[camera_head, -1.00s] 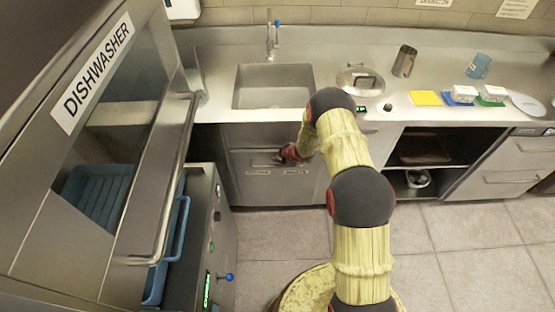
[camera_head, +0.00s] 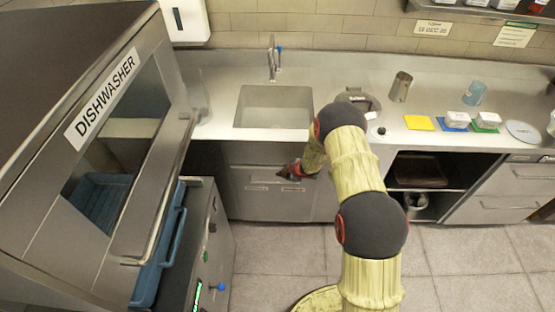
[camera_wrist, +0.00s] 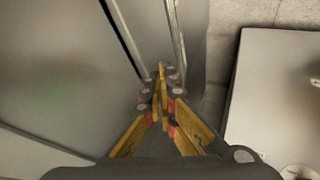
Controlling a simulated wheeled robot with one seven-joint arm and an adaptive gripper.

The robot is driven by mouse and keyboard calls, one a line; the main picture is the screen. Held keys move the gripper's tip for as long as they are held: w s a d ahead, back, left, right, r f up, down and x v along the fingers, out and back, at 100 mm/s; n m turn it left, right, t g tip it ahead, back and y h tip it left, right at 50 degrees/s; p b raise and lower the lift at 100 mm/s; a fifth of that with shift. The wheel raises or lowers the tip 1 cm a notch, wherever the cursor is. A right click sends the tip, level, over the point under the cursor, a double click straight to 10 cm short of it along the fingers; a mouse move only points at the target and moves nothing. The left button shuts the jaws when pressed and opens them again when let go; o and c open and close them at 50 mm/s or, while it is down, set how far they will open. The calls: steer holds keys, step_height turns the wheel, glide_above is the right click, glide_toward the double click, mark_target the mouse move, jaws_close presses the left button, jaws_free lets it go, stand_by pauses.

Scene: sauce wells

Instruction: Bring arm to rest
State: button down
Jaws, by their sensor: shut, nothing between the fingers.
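My gripper (camera_wrist: 161,75) is shut and empty in the wrist view, its yellow fingers together at the tip. In the head view my gripper (camera_head: 284,173) shows small and dark at the end of my bent arm, in front of the drawers (camera_head: 262,180) below the sink. I cannot tell from this view whether it touches the drawer front. My arm covers part of the counter front and the floor.
The dishwasher (camera_head: 140,110) stands at left with a blue rack (camera_head: 100,200) inside. The sink (camera_head: 273,107) is in the back counter. A pot (camera_head: 357,98), a metal cup (camera_head: 401,86) and coloured mats stand right of it. Floor (camera_head: 460,265) at right is clear.

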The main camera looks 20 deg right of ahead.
steer(key=shift+s, duration=0.15)
steer(key=s+d+f+m+g+h, duration=0.1)
steer(key=s+d+m+g+h, duration=0.5)
steer(key=s, duration=0.6)
steer(key=s+d+r+m+y, duration=0.1)
steer(key=s+r+m, duration=0.1)
steer(key=s+r, duration=0.45)
steer(key=s+d+r+m, duration=0.1)
steer(key=s+r+m, duration=0.15)
steer(key=r, duration=0.65)
steer(key=s+a+r+m+t+b, duration=0.1)
steer(key=s+a+r, duration=0.3)
steer(key=s+r, duration=0.3)
steer(key=s+a+r+t+y+b, duration=0.1)
steer(key=s+a+r, duration=0.3)
steer(key=s+r, duration=0.4)
steer(key=s+a+r+m+t+y+b, duration=0.1)
steer(key=s+a+r, duration=0.4)
steer(key=r, duration=1.1)
steer(key=s+t+b, duration=0.1)
steer(key=s, duration=0.1)
steer(key=shift+s+r+m+t, duration=0.3)
steer(key=shift+s+r+m, duration=0.05)
steer(key=shift+r, duration=0.05)
